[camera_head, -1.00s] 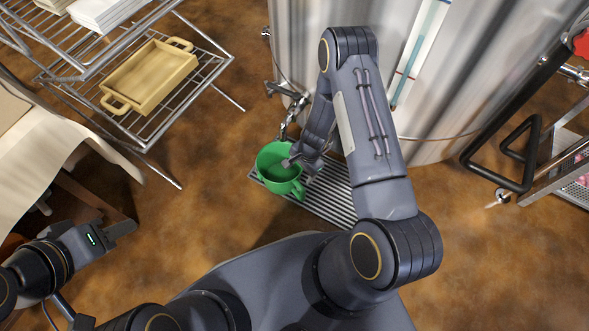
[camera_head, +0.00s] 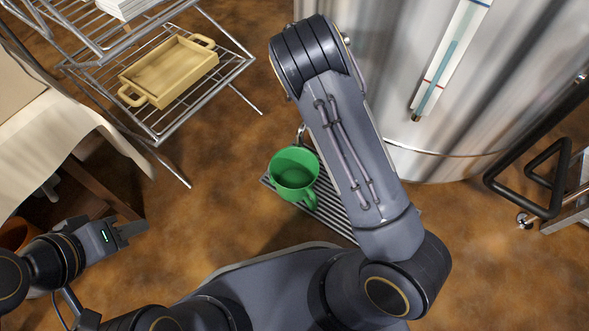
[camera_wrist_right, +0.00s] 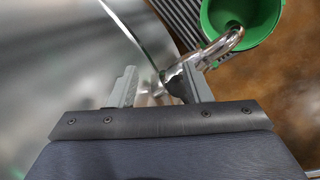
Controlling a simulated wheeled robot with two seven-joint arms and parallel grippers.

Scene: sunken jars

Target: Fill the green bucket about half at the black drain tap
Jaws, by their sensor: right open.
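The green bucket (camera_head: 293,174) stands upright on the slatted drain grate (camera_head: 331,213) in front of the steel tank. It also shows in the right wrist view (camera_wrist_right: 262,22), where the tap's shiny spout (camera_wrist_right: 222,46) reaches over its rim. I cannot tell whether it holds liquid. My right gripper (camera_wrist_right: 158,80) is open at the tap; a dark part of the tap (camera_wrist_right: 176,86) shows between the fingers, close to the right one. In the head view my right arm hides this gripper and most of the tap. My left gripper (camera_head: 130,230) is at the left, away from the bucket; its jaw opening is unclear.
The steel tank (camera_head: 400,60) with a level gauge (camera_head: 452,55) fills the upper right. A wire rack (camera_head: 150,115) with a tan tray (camera_head: 170,72) stands upper left. A cloth-covered table (camera_head: 60,120) is at the left. A black handle frame (camera_head: 530,165) is at the right.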

